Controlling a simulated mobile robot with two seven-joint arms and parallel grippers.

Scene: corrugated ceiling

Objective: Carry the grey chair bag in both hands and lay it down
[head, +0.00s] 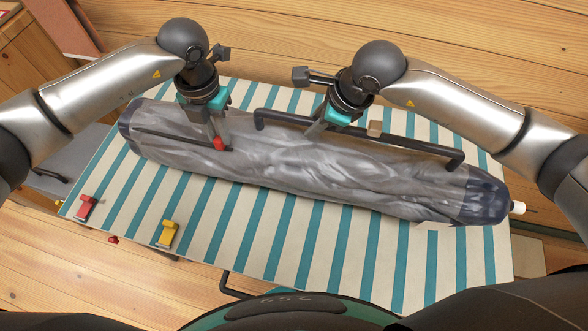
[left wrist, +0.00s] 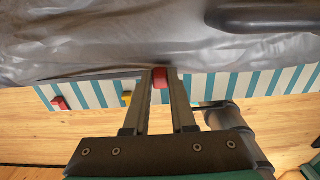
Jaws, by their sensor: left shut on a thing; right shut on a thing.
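The long grey chair bag (head: 300,165), wrinkled with dark blue ends, stretches across the striped table (head: 330,240) in the head view. I cannot tell whether it rests on the table or hangs just above it. My left gripper (head: 222,146) is shut on the bag left of its middle, by a thin dark strap, with a small red piece at its fingertips. My right gripper (head: 308,138) is shut at the bag's far side, by a dark handle; its fingertips are partly hidden. The bag also fills the top of the left wrist view (left wrist: 100,40).
A red clamp (head: 86,207) and a yellow clamp (head: 167,233) sit at the table's near left edge. A wooden wall (head: 440,50) stands close behind. A white-tipped item (head: 517,208) sticks out by the bag's right end.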

